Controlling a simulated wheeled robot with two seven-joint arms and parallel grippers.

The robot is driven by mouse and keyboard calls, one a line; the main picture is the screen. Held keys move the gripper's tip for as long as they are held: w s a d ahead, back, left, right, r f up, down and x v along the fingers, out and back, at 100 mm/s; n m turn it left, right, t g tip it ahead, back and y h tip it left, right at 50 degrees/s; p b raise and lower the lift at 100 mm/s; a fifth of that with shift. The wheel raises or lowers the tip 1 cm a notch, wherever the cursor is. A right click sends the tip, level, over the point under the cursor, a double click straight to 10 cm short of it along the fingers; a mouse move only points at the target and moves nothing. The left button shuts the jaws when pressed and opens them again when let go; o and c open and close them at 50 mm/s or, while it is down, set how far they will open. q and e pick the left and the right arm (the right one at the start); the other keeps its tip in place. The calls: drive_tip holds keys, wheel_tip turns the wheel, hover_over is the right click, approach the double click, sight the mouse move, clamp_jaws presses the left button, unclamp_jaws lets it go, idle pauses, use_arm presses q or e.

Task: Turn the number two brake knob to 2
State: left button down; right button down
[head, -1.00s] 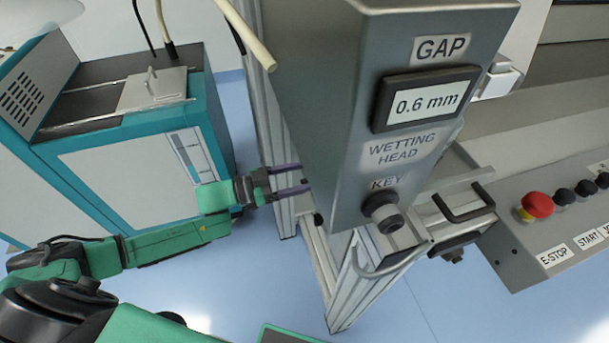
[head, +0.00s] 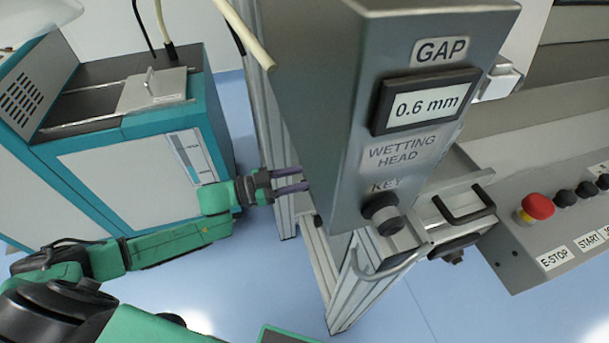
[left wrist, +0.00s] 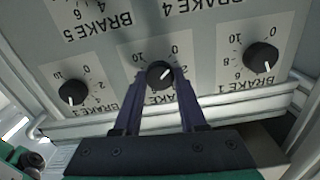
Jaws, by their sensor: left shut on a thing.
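The number two brake knob (left wrist: 160,74) is a small black round knob in the middle of the left wrist view, on a grey panel with an upside-down white dial label. My left gripper (left wrist: 159,80) is shut on this knob, with one dark finger on each side. The fingers and gripper body hide part of its label, and I cannot read its setting surely. In the head view my left gripper (head: 306,180) reaches behind the grey cabinet from the left, and the knob is hidden there. My right gripper is not in view.
The brake 1 knob (left wrist: 261,57) and brake 3 knob (left wrist: 72,91) flank it closely. A pale rail (left wrist: 90,130) runs along the panel edge. In the head view the wetting head cabinet (head: 320,110) stands beside my gripper; a teal-and-white machine (head: 130,175) stands left.

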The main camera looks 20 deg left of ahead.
use_arm(q)
drive_tip(key=m+b, duration=0.1)
drive_tip(key=m, duration=0.8)
drive_tip(key=shift+s+f, duration=0.1)
drive_tip(key=shift+m, duration=0.3)
drive_tip(key=shift+c, duration=2.3)
unclamp_jaws()
drive_tip(key=p+v, duration=0.1)
drive_tip(key=v, duration=1.3)
drive_tip(key=shift+s+a, duration=0.15)
drive_tip(key=shift+a, duration=0.1)
